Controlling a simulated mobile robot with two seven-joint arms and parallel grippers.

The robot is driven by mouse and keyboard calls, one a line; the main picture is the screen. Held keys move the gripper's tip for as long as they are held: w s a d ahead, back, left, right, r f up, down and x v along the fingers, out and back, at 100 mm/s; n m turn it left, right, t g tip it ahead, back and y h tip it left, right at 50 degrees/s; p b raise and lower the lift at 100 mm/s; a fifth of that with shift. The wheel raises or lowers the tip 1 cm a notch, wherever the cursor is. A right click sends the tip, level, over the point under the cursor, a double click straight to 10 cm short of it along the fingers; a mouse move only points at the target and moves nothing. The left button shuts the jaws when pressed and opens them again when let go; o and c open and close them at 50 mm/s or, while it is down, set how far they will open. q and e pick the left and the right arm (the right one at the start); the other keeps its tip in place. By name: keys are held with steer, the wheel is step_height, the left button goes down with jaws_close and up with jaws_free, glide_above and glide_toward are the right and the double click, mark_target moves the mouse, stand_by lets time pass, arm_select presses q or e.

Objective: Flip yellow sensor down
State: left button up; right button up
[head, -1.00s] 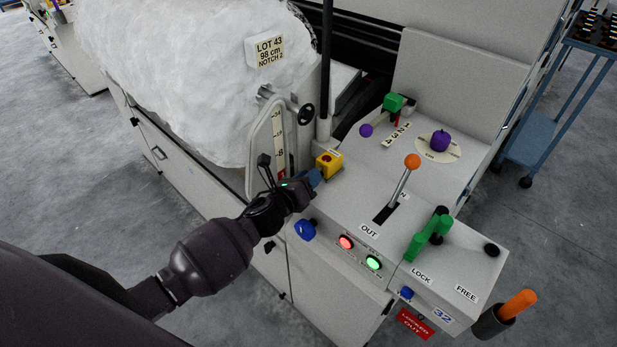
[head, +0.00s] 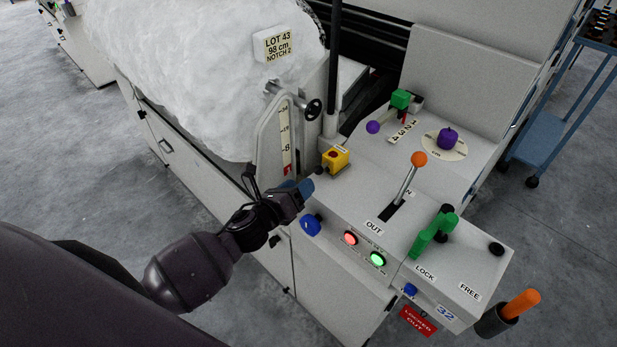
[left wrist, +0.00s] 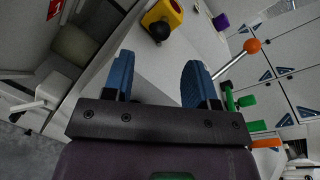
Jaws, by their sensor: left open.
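The yellow sensor (head: 337,157) is a small yellow box with a red spot on top. It sits at the left edge of the grey console, by the foot of a dark upright post. A dark round knob (head: 319,170) shows at its lower left. My left gripper (head: 305,187), with blue fingers, is just below and left of the sensor, apart from it. In the left wrist view the left gripper (left wrist: 157,78) is open with nothing between its fingers. The yellow sensor (left wrist: 163,14) and black knob (left wrist: 160,31) lie beyond the fingertips there.
The console carries an orange-knobbed lever (head: 419,160), a green handle (head: 436,233), a purple knob (head: 448,139), a blue knob (head: 310,225), and red (head: 351,238) and green (head: 377,258) lit buttons. A handwheel (head: 313,110) and scale stand behind the gripper. A white fibre roll (head: 190,70) fills the upper left.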

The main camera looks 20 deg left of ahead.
arm_select(q)
steer(key=shift+v, duration=2.05)
arm_select(e)
steer(key=shift+s+f, duration=0.35)
steer(key=shift+s, duration=0.1)
steer(key=shift+w, duration=0.1)
